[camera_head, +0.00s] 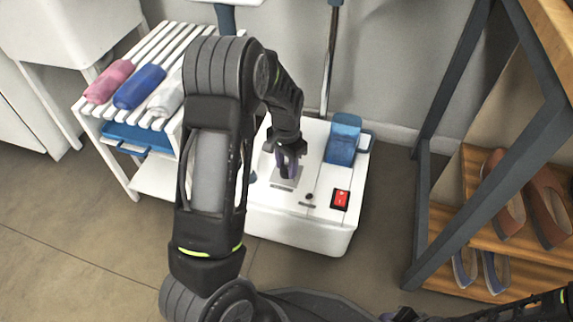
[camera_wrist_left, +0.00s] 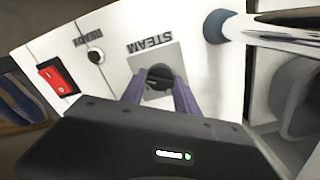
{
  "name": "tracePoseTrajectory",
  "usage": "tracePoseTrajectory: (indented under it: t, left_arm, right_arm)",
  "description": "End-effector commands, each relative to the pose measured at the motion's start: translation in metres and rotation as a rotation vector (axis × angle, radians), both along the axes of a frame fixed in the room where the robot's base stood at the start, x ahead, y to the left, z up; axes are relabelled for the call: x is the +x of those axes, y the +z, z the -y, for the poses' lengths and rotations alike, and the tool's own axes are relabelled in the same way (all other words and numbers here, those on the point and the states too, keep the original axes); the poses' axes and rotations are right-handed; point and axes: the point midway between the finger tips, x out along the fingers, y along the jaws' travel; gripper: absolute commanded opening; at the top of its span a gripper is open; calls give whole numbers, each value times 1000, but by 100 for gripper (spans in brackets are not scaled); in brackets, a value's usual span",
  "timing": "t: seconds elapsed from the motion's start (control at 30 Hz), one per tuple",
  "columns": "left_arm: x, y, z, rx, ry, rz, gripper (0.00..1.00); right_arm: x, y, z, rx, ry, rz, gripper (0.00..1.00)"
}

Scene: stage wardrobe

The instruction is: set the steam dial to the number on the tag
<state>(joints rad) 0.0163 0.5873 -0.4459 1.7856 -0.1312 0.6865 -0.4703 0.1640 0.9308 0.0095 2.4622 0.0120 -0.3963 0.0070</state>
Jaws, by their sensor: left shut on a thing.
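The white steamer base (camera_head: 300,236) stands on the floor, with the dark steam dial on its top. In the left wrist view the dial (camera_wrist_left: 160,74) sits on a grey square plate under the upside-down word STEAM. My left gripper (camera_head: 288,170) reaches down to it. In the wrist view its two purple fingers (camera_wrist_left: 159,88) are shut on the dial, one on each side. The dial's pointer setting is too small to read. I cannot make out a tag or a number in either view.
A red switch (camera_head: 340,199) and a blue water tank (camera_head: 342,140) are on the steamer, beside its upright pole (camera_head: 331,60). A white slatted rack (camera_head: 150,128) with rolled cloths stands left. A wooden shoe rack (camera_head: 470,215) stands right. Open floor lies in front.

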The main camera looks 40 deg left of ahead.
Motion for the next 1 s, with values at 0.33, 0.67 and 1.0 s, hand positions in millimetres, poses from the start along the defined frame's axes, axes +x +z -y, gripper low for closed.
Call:
tracePoseTrajectory:
  t: [0.33,0.67,1.0]
  left_arm:
    - [0,1,0,0,18,-1,0]
    - [0,3,0,0,155,-1,0]
    - [0,4,0,0,439,-2,0]
  right_arm:
    - [0,2,0,0,0,0,36]
    - [-3,16,-1,-3,2,-1,36]
    - [-7,45,0,0,8,-13,36]
